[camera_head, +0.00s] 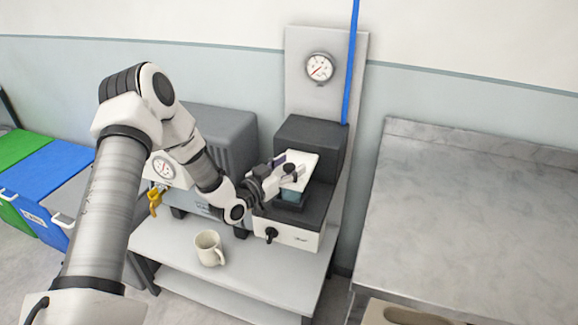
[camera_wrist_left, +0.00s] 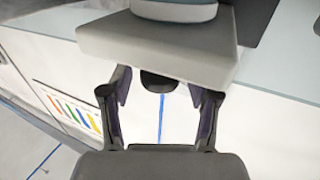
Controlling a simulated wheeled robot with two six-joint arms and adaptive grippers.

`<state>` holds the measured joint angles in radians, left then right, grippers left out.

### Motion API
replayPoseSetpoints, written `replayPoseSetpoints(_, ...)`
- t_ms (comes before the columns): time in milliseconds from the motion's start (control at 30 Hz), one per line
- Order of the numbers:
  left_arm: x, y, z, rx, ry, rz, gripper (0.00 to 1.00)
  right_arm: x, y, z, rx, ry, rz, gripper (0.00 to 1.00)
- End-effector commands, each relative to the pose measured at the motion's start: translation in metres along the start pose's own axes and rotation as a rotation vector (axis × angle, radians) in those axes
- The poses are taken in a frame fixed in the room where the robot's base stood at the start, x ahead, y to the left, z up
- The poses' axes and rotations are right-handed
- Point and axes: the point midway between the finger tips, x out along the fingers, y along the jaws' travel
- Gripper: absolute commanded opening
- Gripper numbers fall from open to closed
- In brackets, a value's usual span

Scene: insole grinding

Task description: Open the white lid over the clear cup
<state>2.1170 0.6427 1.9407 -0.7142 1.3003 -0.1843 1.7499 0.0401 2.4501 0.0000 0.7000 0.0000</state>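The white lid (camera_head: 305,161) is a flat, square plate with a black knob (camera_head: 289,168). It lies over the bluish clear cup (camera_head: 293,194) in the black-and-white machine. In the left wrist view the lid (camera_wrist_left: 150,48) fills the upper middle, with its dark knob (camera_wrist_left: 158,82) at the near edge and part of the cup (camera_wrist_left: 174,11) above. My left gripper (camera_head: 287,166) is at the lid's knob side. In the left wrist view its fingers (camera_wrist_left: 160,90) stand apart on either side of the knob, with gaps showing. My right gripper is not in view.
A white mug (camera_head: 208,248) stands on the bench in front of the machines. A grey machine with a gauge (camera_head: 220,135) stands left of the cup's machine. A blue vertical pipe (camera_head: 350,65) runs behind. A bare metal table (camera_head: 470,220) is at the right.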

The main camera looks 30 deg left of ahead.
Motion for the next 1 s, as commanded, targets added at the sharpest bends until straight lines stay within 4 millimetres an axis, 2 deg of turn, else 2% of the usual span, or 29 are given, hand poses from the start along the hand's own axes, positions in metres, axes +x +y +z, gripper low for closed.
replayPoseSetpoints(33,0.0,0.0,0.0,0.0,0.0,0.0,0.41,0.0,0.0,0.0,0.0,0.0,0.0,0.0)
replayPoseSetpoints(133,0.0,0.0,0.0,0.0,0.0,0.0,0.05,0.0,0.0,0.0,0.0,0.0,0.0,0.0)
replayPoseSetpoints(167,0.0,0.0,0.0,0.0,0.0,0.0,0.0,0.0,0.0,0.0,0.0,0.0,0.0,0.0)
replayPoseSetpoints(367,0.0,0.0,-0.001,0.0,-0.003,0.0,0.0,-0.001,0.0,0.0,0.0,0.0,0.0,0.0)
replayPoseSetpoints(567,0.001,-0.001,-0.009,-0.013,-0.033,-0.001,0.0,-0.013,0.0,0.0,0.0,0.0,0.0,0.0)
replayPoseSetpoints(767,0.005,-0.002,-0.025,-0.047,-0.119,0.0,0.0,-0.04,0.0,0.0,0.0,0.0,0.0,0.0)
replayPoseSetpoints(1000,0.015,-0.006,-0.05,-0.119,-0.294,-0.001,0.0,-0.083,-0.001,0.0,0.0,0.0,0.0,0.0)
